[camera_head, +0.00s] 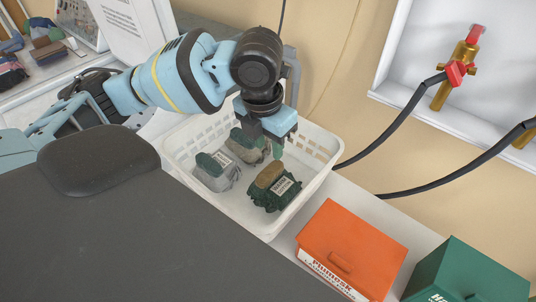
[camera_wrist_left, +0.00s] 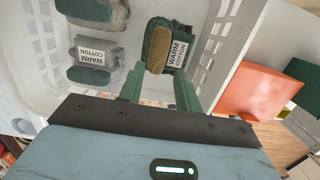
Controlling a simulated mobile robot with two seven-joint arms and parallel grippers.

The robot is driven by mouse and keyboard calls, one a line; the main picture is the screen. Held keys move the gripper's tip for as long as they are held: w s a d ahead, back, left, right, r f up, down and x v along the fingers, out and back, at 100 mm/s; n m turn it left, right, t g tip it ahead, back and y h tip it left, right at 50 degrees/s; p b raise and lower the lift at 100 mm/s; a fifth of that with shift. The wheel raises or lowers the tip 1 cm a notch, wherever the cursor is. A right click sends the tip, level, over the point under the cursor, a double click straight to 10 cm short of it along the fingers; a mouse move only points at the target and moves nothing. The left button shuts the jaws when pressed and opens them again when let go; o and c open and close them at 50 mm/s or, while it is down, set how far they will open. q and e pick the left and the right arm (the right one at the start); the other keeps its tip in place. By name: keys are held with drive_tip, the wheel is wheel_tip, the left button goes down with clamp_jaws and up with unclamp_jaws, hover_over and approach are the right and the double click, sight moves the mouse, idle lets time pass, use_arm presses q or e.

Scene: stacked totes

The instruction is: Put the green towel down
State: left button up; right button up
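The green towel (camera_head: 287,194), a dark green folded bundle with a brown patch and a white label, lies in the white basket (camera_head: 328,152), on its right side. It also shows in the left wrist view (camera_wrist_left: 158,68). My left gripper (camera_head: 277,148) is above the basket, pointing down, above and behind the towel. In the left wrist view its two green fingers (camera_wrist_left: 160,90) are spread apart with nothing held between them. The towel lies beyond the fingertips, seemingly apart from them. My right gripper does not show.
Two grey bundles with green patches, one in front (camera_head: 214,176) and one behind (camera_head: 243,146), lie left of the towel. An orange box (camera_head: 352,245) and a green box (camera_head: 468,272) stand to the right. Black hoses (camera_head: 440,181) hang by the wall.

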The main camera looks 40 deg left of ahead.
use_arm(q)
wheel_tip(320, 180, up, 6)
drive_tip(key=shift+s+r+p, duration=0.15)
drive_tip(key=shift+s+p, duration=0.2)
drive_tip(key=shift+s, duration=0.05)
drive_tip(key=shift+s, duration=0.1)
idle(0.7)
